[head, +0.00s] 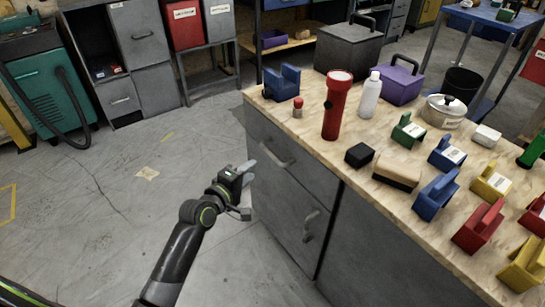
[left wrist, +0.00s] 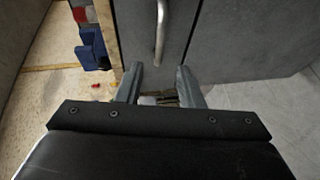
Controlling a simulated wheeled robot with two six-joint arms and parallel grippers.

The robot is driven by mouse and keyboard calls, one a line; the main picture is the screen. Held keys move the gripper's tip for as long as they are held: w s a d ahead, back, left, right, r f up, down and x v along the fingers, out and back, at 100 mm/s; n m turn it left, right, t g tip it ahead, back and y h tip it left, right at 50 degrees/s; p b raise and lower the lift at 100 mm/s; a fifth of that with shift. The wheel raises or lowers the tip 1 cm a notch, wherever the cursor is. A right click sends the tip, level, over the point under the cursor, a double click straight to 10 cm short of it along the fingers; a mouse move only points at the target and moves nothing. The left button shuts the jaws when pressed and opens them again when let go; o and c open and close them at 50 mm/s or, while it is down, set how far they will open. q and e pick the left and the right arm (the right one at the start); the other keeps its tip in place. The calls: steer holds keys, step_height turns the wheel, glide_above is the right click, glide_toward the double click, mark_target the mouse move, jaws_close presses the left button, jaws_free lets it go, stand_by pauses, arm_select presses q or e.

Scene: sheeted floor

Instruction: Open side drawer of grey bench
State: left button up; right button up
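The grey bench (head: 350,245) has a light wooden top and grey fronts. Its upper drawer front (head: 256,132) carries a bar handle (head: 275,155). A second, slanted handle (head: 310,225) sits on the front below it. My left gripper (head: 250,194) is left of the bench front, with its fingers spread and nothing between them. In the left wrist view the gripper (left wrist: 160,72) is also open, and a drawer handle (left wrist: 160,32) lies ahead, roughly in line with the gap between the fingers. The drawer looks shut. My right gripper is in neither view.
The bench top holds a red flashlight (head: 337,105), a white bottle (head: 369,95), a blue holder (head: 282,82), a pot (head: 444,111) and several coloured blocks. The floor (head: 130,215) left of the bench is clear. Grey cabinets (head: 140,35) and a teal machine (head: 45,95) stand behind.

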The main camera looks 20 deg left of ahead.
mark_target(270, 152)
arm_select(q)
steer(key=shift+b+x, duration=1.55)
steer(key=shift+x, duration=4.45)
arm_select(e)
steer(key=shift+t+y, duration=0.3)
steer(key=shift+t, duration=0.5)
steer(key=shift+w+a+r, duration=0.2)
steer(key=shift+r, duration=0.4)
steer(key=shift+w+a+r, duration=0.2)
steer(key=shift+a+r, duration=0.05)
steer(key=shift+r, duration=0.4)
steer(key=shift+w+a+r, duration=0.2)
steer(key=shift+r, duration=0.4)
arm_select(q)
steer(key=shift+c, duration=0.2)
jaws_close()
